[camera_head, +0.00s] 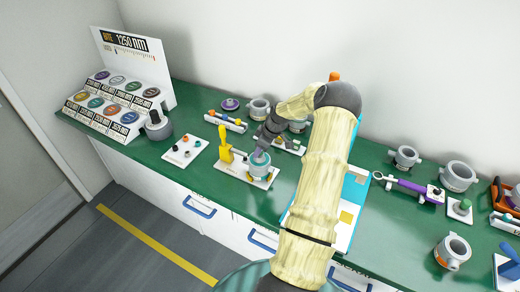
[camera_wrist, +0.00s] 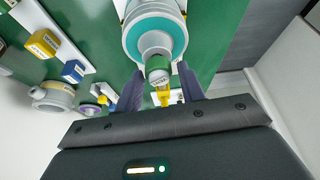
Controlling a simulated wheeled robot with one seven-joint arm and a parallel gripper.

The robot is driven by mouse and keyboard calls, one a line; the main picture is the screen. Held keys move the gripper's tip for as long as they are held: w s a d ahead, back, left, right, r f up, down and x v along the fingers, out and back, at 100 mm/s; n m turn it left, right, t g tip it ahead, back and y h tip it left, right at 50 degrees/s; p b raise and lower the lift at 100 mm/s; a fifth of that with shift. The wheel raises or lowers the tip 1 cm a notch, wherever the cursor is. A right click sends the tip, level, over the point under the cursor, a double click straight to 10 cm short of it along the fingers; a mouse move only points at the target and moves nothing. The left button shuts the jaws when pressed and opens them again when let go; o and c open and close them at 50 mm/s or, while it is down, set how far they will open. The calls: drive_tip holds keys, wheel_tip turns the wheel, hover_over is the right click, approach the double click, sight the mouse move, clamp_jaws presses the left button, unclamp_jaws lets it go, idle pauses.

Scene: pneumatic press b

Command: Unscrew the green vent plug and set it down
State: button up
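The green vent plug (camera_wrist: 158,68) shows in the wrist view as a short green and grey cylinder with a small label. It sticks out from a grey round body with a teal ring (camera_wrist: 179,29). This body also shows in the head view (camera_head: 260,168) on a white base plate (camera_head: 232,170). My gripper (camera_wrist: 160,82) is open, with one dark finger on each side of the plug. A gap seems to show between the fingers and the plug; contact is not clear. In the head view my gripper (camera_head: 262,146) is just above the teal-ringed body, and the plug cannot be made out.
A yellow lever (camera_head: 224,143) stands on the same base plate, close to my gripper. A white plate with small knobs (camera_head: 184,150) lies to its left. Grey ring parts (camera_head: 259,108) stand behind. Green bench top (camera_head: 205,177) is bare around the front of the plates.

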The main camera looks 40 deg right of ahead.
drive_tip(key=shift+m+t+h, duration=0.3)
drive_tip(key=shift+m, duration=0.6)
drive_tip(key=shift+b, duration=0.35)
drive_tip(key=shift+m+h, duration=0.3)
drive_tip(key=shift+m, duration=0.5)
drive_tip(key=shift+b, duration=0.3)
drive_tip(key=shift+m+h, duration=0.4)
drive_tip(key=shift+m, duration=0.5)
drive_tip(key=shift+f+b, duration=0.1)
drive_tip(key=shift+b, duration=0.25)
drive_tip(key=shift+m+h, duration=0.3)
drive_tip(key=shift+m, duration=0.5)
drive_tip(key=shift+b, duration=0.35)
